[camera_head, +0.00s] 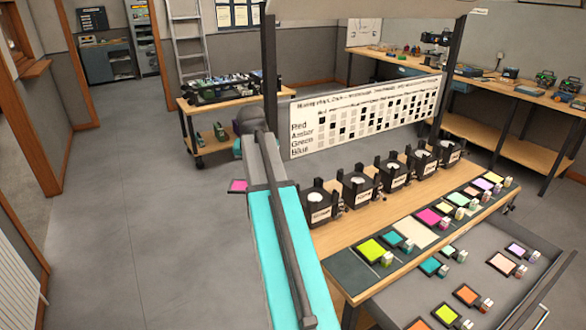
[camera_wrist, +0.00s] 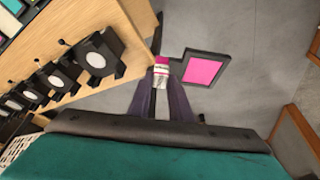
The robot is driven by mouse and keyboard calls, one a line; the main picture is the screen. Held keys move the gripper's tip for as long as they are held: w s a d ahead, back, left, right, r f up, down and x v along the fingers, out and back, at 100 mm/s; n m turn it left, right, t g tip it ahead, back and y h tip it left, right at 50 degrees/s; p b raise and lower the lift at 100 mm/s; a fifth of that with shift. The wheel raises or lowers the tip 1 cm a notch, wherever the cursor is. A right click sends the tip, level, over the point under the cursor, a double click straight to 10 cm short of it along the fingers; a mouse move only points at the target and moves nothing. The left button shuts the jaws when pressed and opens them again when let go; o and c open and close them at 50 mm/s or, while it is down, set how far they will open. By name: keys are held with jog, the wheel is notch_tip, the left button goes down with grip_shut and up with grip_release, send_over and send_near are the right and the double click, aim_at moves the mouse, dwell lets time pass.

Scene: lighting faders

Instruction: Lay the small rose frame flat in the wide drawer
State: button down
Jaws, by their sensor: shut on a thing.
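My gripper (camera_wrist: 161,92) is shut on the labelled tab of a small frame with a black rim and a bright rose-pink sheet (camera_wrist: 203,70). In the wrist view the frame juts out to the right of the fingers, over the grey floor beside the bench. In the head view the frame (camera_head: 238,186) shows to the left of my teal arm, which hides the fingers. The wide grey drawer (camera_head: 492,238) is pulled open at the lower right of the head view. Several coloured frames with tabs lie flat in it, with bare floor between them.
A wooden bench (camera_head: 337,240) carries a row of black lamp holders (camera_head: 357,188) and a dark strip of coloured frames, including a magenta one (camera_head: 430,218). A chart board (camera_head: 365,115) stands behind on posts. Open floor (camera_head: 130,240) lies to the left.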

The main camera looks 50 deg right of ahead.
jog(key=w+a+n+t+y, duration=0.1)
jog(key=a+n, duration=0.8)
jog(key=a, duration=3)
jog(key=shift+w+r+n+t+y, duration=0.15)
jog(key=shift+w+n+t+y, duration=0.25)
jog(key=shift+y, duration=0.7)
jog(key=shift+a, duration=0.2)
